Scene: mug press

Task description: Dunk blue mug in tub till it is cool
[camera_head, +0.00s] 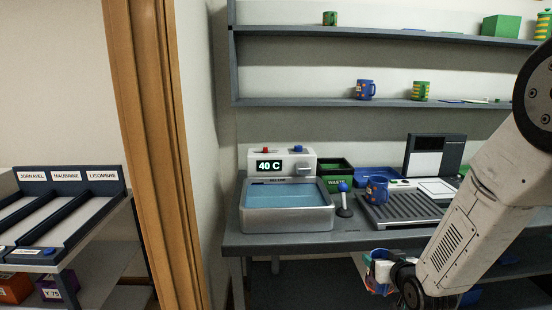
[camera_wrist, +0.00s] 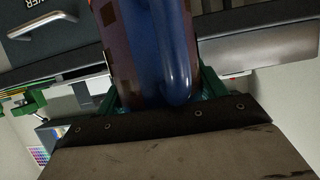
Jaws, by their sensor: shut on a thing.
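My gripper (camera_head: 392,270) is shut on a blue mug (camera_head: 376,272) with a reddish pattern, low in front of the bench at the lower right of the head view. In the wrist view the held blue mug (camera_wrist: 168,50) fills the upper middle, with brownish squares on its side. The grey tub (camera_head: 288,222) stands on the bench at the left, apart from the mug, with blue water (camera_head: 285,196) in it. Its control box display (camera_head: 269,166) reads 40 C. Much of the held mug is hidden by my gripper.
Shelves (camera_head: 300,102) hold more mugs. A wooden post (camera_head: 150,120) is at left.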

